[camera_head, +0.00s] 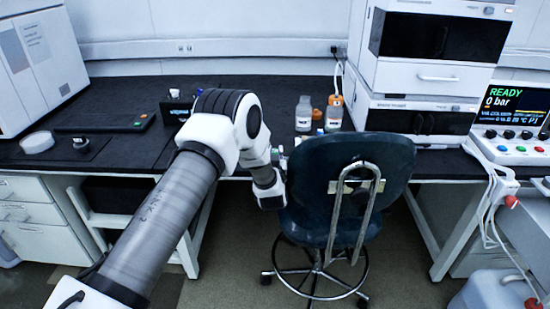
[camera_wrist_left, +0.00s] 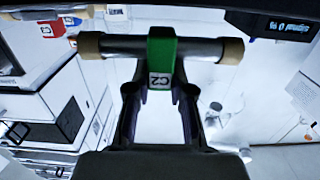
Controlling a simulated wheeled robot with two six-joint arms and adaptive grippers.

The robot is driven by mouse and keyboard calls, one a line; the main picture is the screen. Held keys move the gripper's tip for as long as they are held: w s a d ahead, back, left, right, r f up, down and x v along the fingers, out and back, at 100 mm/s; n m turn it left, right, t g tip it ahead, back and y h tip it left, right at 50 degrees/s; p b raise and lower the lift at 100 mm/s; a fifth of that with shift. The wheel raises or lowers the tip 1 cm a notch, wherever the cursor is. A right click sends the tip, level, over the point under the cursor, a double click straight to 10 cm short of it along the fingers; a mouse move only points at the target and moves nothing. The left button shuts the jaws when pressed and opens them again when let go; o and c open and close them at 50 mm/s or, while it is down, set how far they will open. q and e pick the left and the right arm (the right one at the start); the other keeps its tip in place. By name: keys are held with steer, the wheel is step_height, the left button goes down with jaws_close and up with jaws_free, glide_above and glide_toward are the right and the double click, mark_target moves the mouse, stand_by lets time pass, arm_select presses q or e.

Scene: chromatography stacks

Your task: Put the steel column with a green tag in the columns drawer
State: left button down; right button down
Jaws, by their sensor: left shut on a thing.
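The steel column (camera_wrist_left: 118,47) lies crosswise in the left wrist view, with tan end fittings and a green tag (camera_wrist_left: 161,52) marked C2 around its middle. My left gripper (camera_wrist_left: 158,78) is shut on the column near the tag. In the head view, my left gripper (camera_head: 278,158) is partly hidden behind my wrist, beside the chair back; the column cannot be made out there. The columns drawer cannot be identified for certain; a shut white drawer front with a handle (camera_head: 437,76) shows in the instrument stack. My right gripper is not in view.
A dark chair (camera_head: 345,185) stands before the black bench (camera_head: 120,95). Bottles (camera_head: 304,114) stand beside the instrument stack (camera_head: 420,118). A control panel reading READY (camera_head: 513,105) is at right. A white drawer cabinet (camera_head: 35,215) is at left.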

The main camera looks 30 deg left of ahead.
arm_select(q)
steer(key=shift+w+f, duration=0.1)
steer(key=shift+f, duration=0.9)
steer(key=c, duration=1)
jaws_free()
